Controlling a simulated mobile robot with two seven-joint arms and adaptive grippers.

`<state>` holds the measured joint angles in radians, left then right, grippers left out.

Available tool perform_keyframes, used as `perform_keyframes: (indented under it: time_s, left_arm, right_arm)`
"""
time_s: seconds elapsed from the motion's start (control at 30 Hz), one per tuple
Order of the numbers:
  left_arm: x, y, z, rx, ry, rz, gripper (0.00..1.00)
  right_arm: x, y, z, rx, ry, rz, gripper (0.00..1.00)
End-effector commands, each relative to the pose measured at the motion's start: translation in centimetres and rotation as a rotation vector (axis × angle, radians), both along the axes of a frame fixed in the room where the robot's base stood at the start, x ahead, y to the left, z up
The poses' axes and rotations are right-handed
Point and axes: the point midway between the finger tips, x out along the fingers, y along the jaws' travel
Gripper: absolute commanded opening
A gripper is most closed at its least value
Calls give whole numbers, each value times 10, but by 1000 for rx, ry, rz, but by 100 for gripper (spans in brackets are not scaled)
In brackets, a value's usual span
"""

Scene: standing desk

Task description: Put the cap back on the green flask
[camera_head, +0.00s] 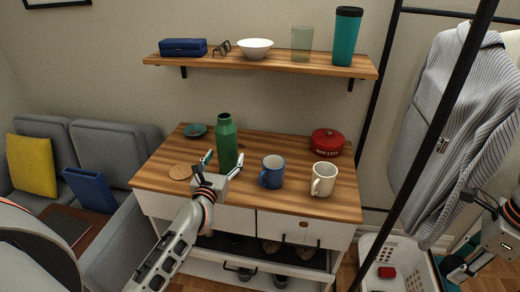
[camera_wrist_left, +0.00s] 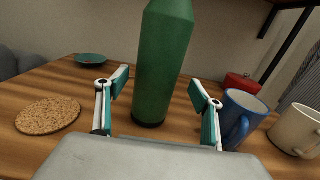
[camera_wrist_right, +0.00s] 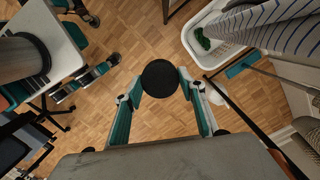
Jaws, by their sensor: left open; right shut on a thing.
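The green flask (camera_head: 226,143) stands upright on the wooden desk top. Its narrow neck is at the top in the head view; in the left wrist view the flask (camera_wrist_left: 163,65) is cut off above. My left gripper (camera_head: 223,162) is open, with its fingers to either side of the flask's lower body and a visible gap on both sides. My right gripper (camera_head: 456,268) is at the far right, low and away from the desk. In the right wrist view it is shut on a round black thing, which looks like the cap (camera_wrist_right: 160,78), held above the floor.
A blue mug (camera_head: 271,172), a cream mug (camera_head: 323,180) and a red pot (camera_head: 327,142) stand right of the flask. A cork coaster (camera_head: 180,172) and teal dish (camera_head: 195,130) lie left. A shelf (camera_head: 270,65) hangs above. A rack post (camera_head: 440,120) stands between desk and right gripper.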

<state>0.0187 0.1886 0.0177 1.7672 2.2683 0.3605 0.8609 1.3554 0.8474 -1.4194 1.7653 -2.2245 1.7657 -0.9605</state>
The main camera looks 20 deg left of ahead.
Motion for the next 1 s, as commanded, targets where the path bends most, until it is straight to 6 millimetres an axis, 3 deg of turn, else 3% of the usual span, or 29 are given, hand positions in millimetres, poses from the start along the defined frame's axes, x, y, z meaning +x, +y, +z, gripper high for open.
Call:
perform_keyframes:
  time_s: [0.3,0.7,0.73,0.9,1.0]
  left_arm:
    - [40,15,4,0,-1,0,67]
    - [44,15,4,0,-1,0,67]
    - [44,15,5,0,-1,0,64]
    - [44,15,4,0,-1,0,20]
    - [44,15,7,2,-6,-1,0]
  right_arm:
    - [0,0,3,0,-2,0,23]
    - [0,0,3,0,-2,0,23]
    - [0,0,3,0,-2,0,23]
    - [0,0,3,0,-2,0,23]
    - [0,0,3,0,-2,0,23]
